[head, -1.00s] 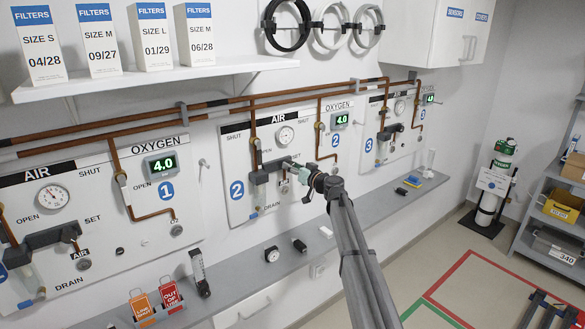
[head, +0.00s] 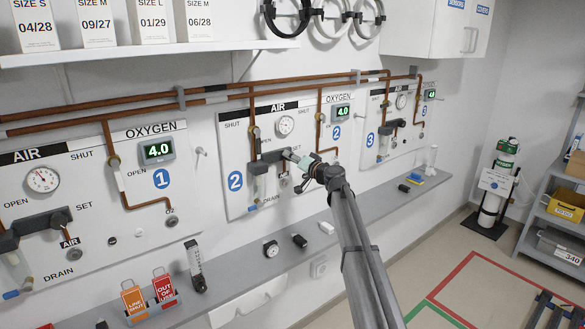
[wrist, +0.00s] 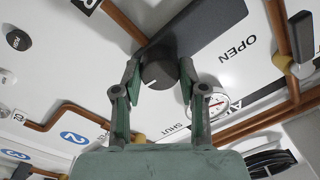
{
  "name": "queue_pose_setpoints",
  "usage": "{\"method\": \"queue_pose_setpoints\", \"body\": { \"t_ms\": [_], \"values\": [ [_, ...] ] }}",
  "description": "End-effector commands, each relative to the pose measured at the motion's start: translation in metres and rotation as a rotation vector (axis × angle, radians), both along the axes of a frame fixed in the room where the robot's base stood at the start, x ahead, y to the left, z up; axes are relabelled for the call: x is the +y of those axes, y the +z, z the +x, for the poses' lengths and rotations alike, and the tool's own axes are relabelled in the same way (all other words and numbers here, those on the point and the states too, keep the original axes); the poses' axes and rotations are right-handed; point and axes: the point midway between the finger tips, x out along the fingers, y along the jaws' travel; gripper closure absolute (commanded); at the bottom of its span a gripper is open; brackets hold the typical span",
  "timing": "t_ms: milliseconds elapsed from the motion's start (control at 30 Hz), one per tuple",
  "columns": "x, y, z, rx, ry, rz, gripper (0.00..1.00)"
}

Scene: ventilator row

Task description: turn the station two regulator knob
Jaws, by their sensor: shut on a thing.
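The station two panel (head: 232,207) carries a grey regulator block (head: 268,158) with its knob at the right end, under a round air gauge (head: 286,125). My gripper (head: 296,165) is at that knob, which it mostly hides in the head view. In the wrist view the dark round knob (wrist: 160,73) with a white mark sits between the two green-grey fingers of my gripper (wrist: 160,66). The fingers are shut on it from both sides. The gauge (wrist: 207,104) also shows there, close behind the right finger; its needle is too small to read surely.
Copper pipes (head: 222,98) run along the wall above the panels. A grey ledge (head: 240,267) below holds small black and white items and red and orange tags (head: 164,285). Station one's panel (head: 90,240) is at left, station three's (head: 400,150) at right.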

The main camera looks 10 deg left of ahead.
Motion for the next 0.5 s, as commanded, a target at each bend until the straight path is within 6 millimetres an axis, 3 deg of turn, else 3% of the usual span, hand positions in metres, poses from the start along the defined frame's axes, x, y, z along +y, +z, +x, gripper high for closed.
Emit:
{"method": "queue_pose_setpoints", "body": {
  "t_ms": [500],
  "values": [
    [0.0006, -0.0012, 0.0011, 0.333, -0.001, 0.358, 0.93]
  ]
}}
